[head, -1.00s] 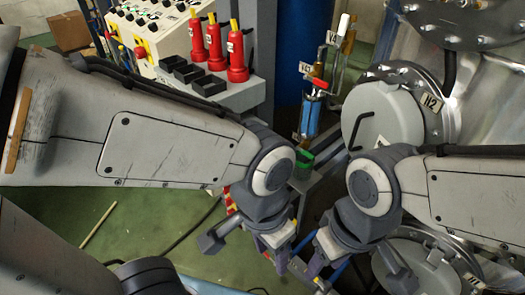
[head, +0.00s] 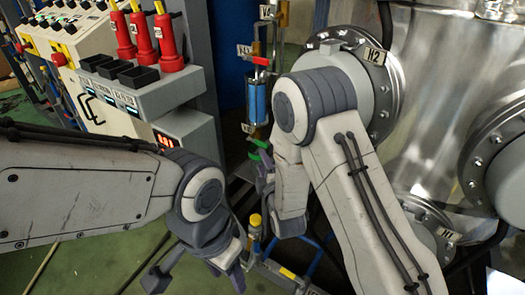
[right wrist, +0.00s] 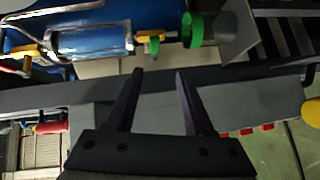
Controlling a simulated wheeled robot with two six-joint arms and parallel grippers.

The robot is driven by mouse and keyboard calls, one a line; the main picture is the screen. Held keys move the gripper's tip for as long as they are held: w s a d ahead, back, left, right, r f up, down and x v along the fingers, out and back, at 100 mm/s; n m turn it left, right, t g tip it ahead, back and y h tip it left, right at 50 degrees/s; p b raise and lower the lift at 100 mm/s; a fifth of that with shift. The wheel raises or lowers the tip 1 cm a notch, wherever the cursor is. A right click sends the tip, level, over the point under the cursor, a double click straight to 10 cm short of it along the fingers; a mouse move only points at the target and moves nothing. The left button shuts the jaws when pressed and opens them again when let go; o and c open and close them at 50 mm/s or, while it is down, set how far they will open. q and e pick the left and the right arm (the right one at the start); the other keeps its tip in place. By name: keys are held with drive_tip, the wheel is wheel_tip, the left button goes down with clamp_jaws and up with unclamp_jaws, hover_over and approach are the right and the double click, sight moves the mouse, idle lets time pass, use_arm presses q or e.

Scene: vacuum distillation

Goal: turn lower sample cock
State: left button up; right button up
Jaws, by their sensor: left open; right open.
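The blue sample vessel (head: 257,100) stands upright by a frame left of the steel tank, with a red-handled cock (head: 261,61) above it. A green handle (head: 258,150) sits below the vessel, partly hidden by my right arm. In the right wrist view, the blue vessel (right wrist: 120,30) lies across the top, with a small yellow-and-green cock (right wrist: 154,42) and a green round part (right wrist: 193,29) at its end. My right gripper (right wrist: 159,74) is open and empty, its fingertips pointing at the small cock, apparently short of it. My left gripper (head: 237,280) is low, away from the vessel.
A control panel with several red plugs (head: 143,38) and black sockets stands on the left. The steel tank (head: 430,100) and its flanges close off the right. A yellow-topped part (head: 255,220) stands between my grippers. Green floor is open at the lower left.

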sight(262, 146)
drive_tip(key=shift+n+t, duration=0.7)
drive_tip(key=shift+t, duration=0.2)
drive_tip(key=w, duration=1)
drive_tip(key=shift+w+f+p, duration=0.2)
drive_tip(key=shift+f+p, duration=0.1)
drive_tip(key=shift+p, duration=0.05)
clamp_jaws()
